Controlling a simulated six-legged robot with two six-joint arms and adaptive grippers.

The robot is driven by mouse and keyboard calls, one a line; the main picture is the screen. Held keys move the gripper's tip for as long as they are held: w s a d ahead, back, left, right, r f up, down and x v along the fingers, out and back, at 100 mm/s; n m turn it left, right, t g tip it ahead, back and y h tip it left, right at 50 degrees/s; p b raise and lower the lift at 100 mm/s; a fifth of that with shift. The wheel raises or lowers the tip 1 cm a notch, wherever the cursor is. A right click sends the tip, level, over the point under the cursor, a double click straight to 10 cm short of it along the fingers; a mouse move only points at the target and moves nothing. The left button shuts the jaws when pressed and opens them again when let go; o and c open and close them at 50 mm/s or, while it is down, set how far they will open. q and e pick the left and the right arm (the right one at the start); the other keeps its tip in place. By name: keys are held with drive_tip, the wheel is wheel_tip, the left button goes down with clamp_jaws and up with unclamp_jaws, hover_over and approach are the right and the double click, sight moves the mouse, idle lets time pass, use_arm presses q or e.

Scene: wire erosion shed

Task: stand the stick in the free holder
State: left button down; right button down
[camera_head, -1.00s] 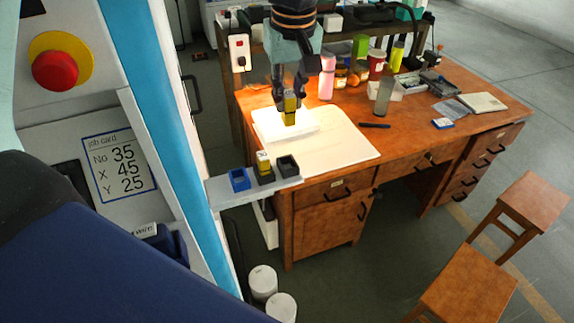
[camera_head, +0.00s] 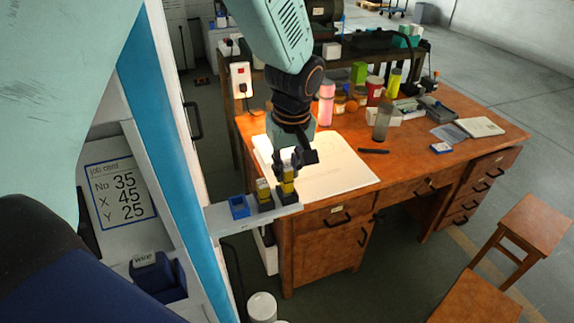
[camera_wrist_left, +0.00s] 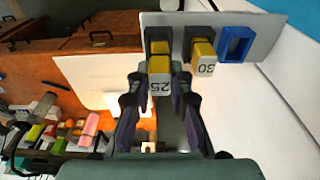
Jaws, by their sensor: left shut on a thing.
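My left gripper (camera_head: 289,172) is shut on a yellow stick (camera_wrist_left: 159,66) with a white end marked 25. In the head view the stick is roughly upright, and its lower end meets the right-hand black holder (camera_head: 289,199). I cannot tell how deep it sits in the holder. The middle black holder (camera_head: 265,203) bears another yellow stick (camera_head: 263,187), whose white end reads 30 in the wrist view (camera_wrist_left: 205,69). The blue holder (camera_head: 239,207) at the left is empty, as the wrist view also shows (camera_wrist_left: 236,45). My right gripper is not in view.
The holders stand in a row on a narrow grey shelf (camera_head: 222,222) beside the wooden desk (camera_head: 400,165). A white sheet (camera_head: 340,168) lies on the desk. A pink bottle (camera_head: 326,104) and other containers stand farther back. A job card (camera_head: 120,195) reads 35, 45, 25.

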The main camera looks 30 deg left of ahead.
use_arm(q)
drive_tip(key=shift+w+d+f, duration=0.1)
drive_tip(key=shift+f, duration=0.25)
drive_tip(key=shift+f, duration=0.25)
drive_tip(key=c, duration=1.2)
unclamp_jaws()
drive_tip(key=shift+r, duration=0.1)
